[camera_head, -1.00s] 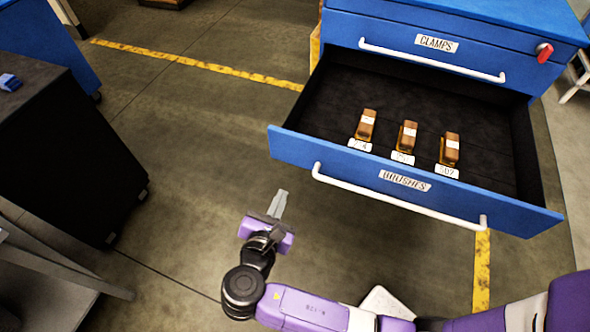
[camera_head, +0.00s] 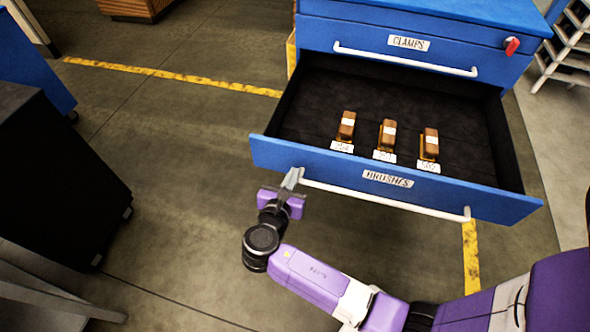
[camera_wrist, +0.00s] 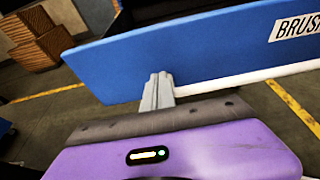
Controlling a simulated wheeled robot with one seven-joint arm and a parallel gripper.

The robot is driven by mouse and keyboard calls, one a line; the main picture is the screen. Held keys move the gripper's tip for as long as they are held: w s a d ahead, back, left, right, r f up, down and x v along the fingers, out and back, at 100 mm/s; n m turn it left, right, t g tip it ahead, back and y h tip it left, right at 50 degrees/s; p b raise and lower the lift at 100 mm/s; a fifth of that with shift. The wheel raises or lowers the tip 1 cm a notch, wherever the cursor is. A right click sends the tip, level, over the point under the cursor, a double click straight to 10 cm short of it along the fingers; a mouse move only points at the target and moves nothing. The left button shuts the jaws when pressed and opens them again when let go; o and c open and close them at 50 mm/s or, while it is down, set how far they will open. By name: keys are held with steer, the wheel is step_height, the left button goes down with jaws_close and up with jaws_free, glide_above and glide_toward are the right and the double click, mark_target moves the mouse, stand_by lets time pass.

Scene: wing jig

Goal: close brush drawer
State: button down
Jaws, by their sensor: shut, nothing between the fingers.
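The blue brush drawer (camera_head: 262,152), labelled BRUSHES, stands pulled out of the blue cabinet. Its white bar handle (camera_head: 400,203) runs along the front. Three brown brushes with white tags lie inside: left (camera_head: 346,127), middle (camera_head: 387,134) and right (camera_head: 429,144). My gripper (camera_head: 292,178) is shut and empty at the left end of the handle, in front of the drawer face. In the wrist view the shut fingers (camera_wrist: 158,90) overlap the lower part of the blue drawer front (camera_wrist: 200,55). I cannot tell whether they touch it. The handle's left end is hidden behind my gripper.
Above is the shut CLAMPS drawer (camera_head: 360,38) with its own white handle and a red lock or knob (camera_head: 512,46). A black cabinet (camera_head: 60,185) stands at the left. Concrete floor lies open between it and the drawer. White shelving (camera_head: 570,50) stands at the upper right.

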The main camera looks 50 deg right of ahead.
steer(key=shift+w+d, duration=0.35)
steer(key=shift+d, duration=0.5)
